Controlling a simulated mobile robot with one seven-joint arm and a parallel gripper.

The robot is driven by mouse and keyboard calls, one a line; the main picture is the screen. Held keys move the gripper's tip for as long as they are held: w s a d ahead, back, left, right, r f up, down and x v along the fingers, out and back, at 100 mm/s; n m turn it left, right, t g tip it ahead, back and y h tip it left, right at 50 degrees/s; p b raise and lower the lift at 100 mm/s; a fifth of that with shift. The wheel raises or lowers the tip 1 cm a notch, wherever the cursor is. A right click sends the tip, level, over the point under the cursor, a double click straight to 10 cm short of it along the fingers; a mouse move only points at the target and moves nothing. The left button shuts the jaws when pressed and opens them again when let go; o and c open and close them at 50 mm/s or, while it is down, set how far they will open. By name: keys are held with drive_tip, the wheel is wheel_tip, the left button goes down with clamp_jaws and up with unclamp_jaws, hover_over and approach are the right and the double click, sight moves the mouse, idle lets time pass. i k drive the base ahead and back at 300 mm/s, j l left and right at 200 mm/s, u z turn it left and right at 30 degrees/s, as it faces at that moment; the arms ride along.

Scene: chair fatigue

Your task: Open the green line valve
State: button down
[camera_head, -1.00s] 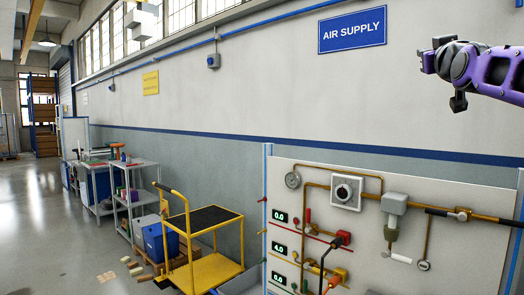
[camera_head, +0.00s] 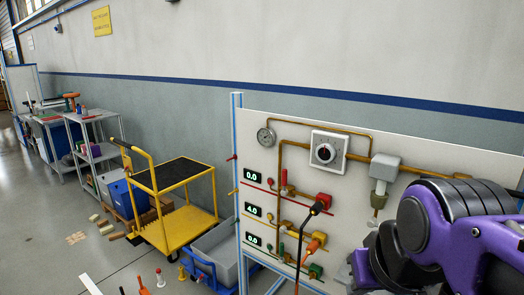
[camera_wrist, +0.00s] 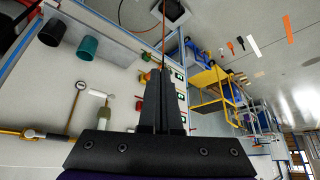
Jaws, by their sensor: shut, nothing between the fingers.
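The green line is the lowest line on the white wall panel (camera_head: 375,140). A small upright green handle (camera_head: 282,248) sits on it near the lowest display (camera_head: 253,238), which reads 0.0. A green fitting (camera_head: 315,271) is at its right end, partly behind a dark hose with an orange end. My gripper (camera_wrist: 162,72) is shut and empty in the wrist view, its fingers pointing across the panel and covering part of it. In the head view my purple arm fills the lower right, right of the green line; the fingertips cannot be made out there.
Red and yellow lines with their own handles run above the green one. A yellow cart (camera_head: 182,228) and a grey bin (camera_head: 218,246) stand left of the panel.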

sight(282, 252)
drive_tip(key=i+j+u, duration=0.3)
drive_tip(key=i+j, duration=0.2)
drive_tip(key=j, duration=0.15)
drive_tip(key=i+j+u, duration=0.1)
drive_tip(key=i+j, duration=0.25)
